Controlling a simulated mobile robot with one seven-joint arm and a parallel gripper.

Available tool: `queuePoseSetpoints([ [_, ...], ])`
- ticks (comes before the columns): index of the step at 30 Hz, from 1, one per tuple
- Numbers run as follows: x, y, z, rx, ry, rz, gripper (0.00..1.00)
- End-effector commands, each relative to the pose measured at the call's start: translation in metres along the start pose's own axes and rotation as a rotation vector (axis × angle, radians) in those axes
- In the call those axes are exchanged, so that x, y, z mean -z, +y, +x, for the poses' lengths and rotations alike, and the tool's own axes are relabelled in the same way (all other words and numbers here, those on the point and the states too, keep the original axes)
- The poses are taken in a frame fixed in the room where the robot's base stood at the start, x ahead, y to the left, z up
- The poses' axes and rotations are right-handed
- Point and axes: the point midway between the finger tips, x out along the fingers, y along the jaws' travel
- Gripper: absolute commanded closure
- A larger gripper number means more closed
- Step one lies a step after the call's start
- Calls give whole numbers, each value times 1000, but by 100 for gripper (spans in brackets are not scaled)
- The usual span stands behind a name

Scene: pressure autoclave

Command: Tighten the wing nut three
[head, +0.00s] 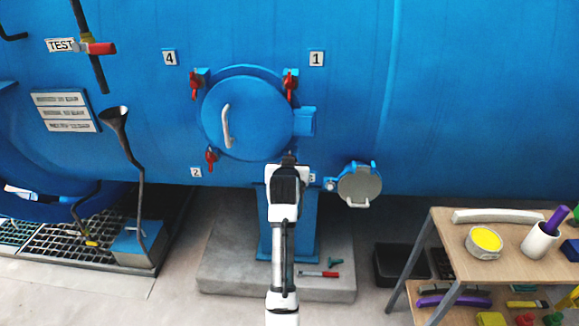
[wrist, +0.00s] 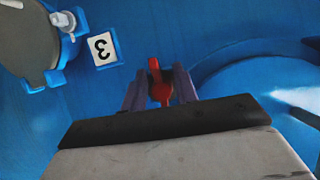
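The wing nut by label 3 is red and shows in the wrist view (wrist: 161,85), between the two fingers of my gripper (wrist: 160,90). The fingers stand on either side of it with little gap; contact is not clear. In the head view my gripper (head: 288,160) is at the lower right rim of the round blue hatch (head: 250,120) and hides this nut. The label 3 plate (wrist: 102,48) is to the left of the fingers in the wrist view, and partly hidden in the head view (head: 312,178).
Other red wing nuts sit by label 1 (head: 291,86), label 4 (head: 196,86) and label 2 (head: 211,158). The hatch has a pale handle (head: 227,126). A small round grey cover (head: 360,187) is to the right. A wooden table (head: 445,228) with tools stands at lower right.

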Motion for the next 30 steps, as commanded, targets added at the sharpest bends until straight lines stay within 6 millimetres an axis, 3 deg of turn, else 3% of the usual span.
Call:
queuePoseSetpoints([
  [8, 1, 0, -1, 0, 2, -1, 71],
  [13, 0, 0, -14, 0, 4, -1, 71],
  [30, 0, 0, -124, 0, 3, -1, 71],
])
